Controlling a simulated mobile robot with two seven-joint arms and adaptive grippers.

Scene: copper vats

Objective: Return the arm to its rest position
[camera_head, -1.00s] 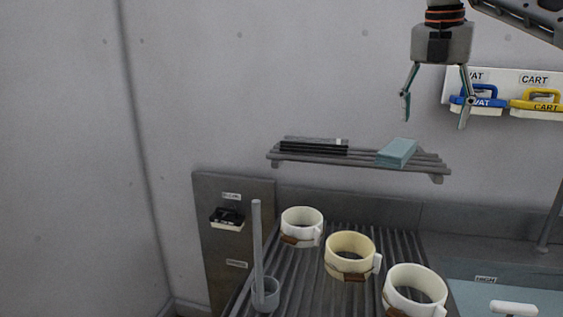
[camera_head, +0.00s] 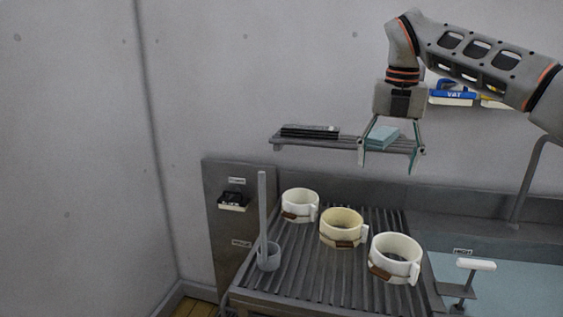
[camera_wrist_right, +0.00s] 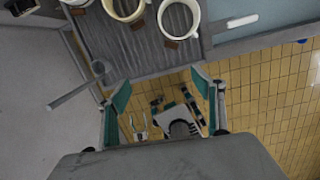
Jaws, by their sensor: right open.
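My right gripper (camera_head: 388,158) is open and empty, pointing down in front of the wall shelf in the head view. Its arm comes in from the right. In the right wrist view the two teal-padded fingers (camera_wrist_right: 160,92) are spread wide with nothing between them. Beyond them lie the tiled floor and part of my own body. My left gripper is not in the head view.
Three mugs, white (camera_head: 300,205), yellow (camera_head: 343,228) and white (camera_head: 396,258), stand on the ribbed drainboard (camera_head: 300,285). A grey holder with an upright rod (camera_head: 264,220) is beside them. A basin (camera_head: 520,285) lies right.

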